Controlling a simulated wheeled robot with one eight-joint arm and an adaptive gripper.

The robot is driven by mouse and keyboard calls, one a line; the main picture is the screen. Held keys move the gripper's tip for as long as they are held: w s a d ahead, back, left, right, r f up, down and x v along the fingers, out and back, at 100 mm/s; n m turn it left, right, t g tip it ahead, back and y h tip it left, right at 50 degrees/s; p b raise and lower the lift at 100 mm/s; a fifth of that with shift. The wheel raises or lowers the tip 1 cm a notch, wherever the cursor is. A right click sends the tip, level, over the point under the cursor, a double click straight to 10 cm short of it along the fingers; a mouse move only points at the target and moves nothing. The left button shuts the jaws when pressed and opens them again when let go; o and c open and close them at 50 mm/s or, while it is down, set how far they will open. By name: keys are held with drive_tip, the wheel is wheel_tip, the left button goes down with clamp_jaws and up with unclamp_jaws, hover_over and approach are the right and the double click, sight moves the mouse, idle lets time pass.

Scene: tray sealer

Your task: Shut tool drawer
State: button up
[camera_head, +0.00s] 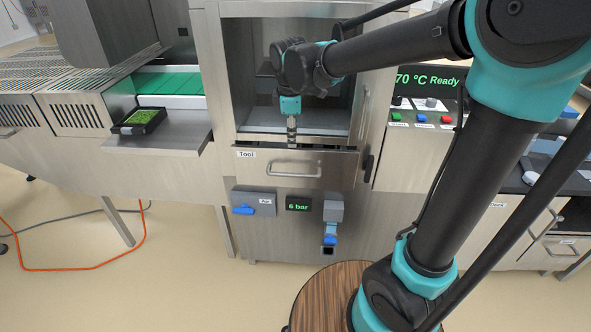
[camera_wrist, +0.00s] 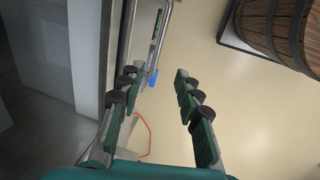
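The tool drawer (camera_head: 265,171) is a steel front with a "Tool" label (camera_head: 246,154) and a bar handle (camera_head: 295,172). It sits below the open chamber of the sealer. A thin dark strip runs along its top edge; how far it stands out is hard to tell. My gripper (camera_head: 291,138) hangs pointing down at the drawer's top edge, above the handle. In the wrist view my gripper (camera_wrist: 158,95) is open, with nothing between its fingers. A metal bar, probably the drawer handle, shows beyond them at the top. I cannot tell whether the gripper touches the drawer.
Below the drawer are a blue-levered air valve (camera_head: 243,210), a "6 bar" display (camera_head: 298,204) and a blue fitting (camera_head: 330,238). A black tray of green food (camera_head: 139,121) lies on the left shelf. A control panel (camera_head: 425,112) stands right. An orange hose (camera_head: 80,269) lies on the floor.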

approach(295, 175)
drive_tip(key=f, duration=0.2)
drive_tip(key=w+f, duration=0.1)
drive_tip(key=f, duration=0.2)
drive_tip(key=w+f, duration=0.1)
drive_tip(key=f, duration=0.1)
drive_tip(key=shift+f, duration=0.4)
clamp_jaws()
idle(0.3)
